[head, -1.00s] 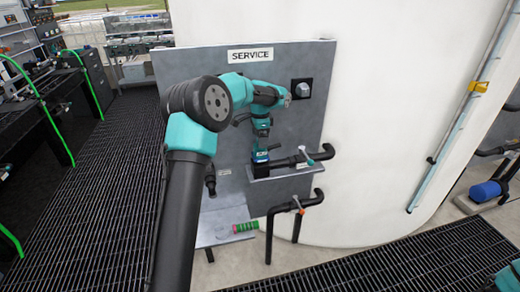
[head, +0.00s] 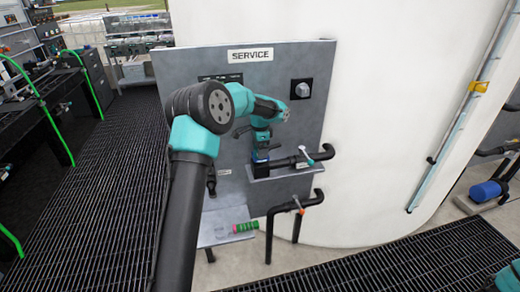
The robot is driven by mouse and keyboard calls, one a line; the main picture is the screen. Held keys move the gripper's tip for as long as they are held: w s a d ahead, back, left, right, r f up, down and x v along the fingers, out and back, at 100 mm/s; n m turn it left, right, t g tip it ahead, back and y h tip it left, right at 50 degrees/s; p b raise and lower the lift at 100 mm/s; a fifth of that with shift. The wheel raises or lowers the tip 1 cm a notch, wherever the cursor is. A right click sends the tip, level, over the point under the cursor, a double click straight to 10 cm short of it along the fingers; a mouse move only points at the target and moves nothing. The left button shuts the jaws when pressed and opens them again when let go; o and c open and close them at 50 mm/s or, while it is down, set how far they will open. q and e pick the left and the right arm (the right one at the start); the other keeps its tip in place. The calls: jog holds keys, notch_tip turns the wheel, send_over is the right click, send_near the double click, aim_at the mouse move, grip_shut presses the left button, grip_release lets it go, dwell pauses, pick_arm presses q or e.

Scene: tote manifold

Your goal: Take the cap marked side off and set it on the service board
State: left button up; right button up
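The grey service board (head: 305,120) stands against the white tank, with a SERVICE sign (head: 250,55) at its top. My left arm reaches across it. My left gripper (head: 261,147) points down over a small blue part (head: 259,156) at the left end of a black pipe on a small ledge. This part may be the cap; its marking is too small to read. The gripper is at or just above it, and its fingers are too small and hidden to show whether they grip. My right gripper is out of view.
The black pipe (head: 322,154) has a handled valve (head: 303,150) above the ledge (head: 285,174). A lower pipe (head: 281,208) also has a valve. A green and red cylinder (head: 245,227) lies on a low grey shelf (head: 212,236). A knob (head: 302,89) sits on the board.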

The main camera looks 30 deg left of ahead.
pick_arm(q)
jog(key=c, duration=1.1)
notch_tip(320, 180, up, 10)
jog(key=shift+r, duration=0.1)
dwell(0.5)
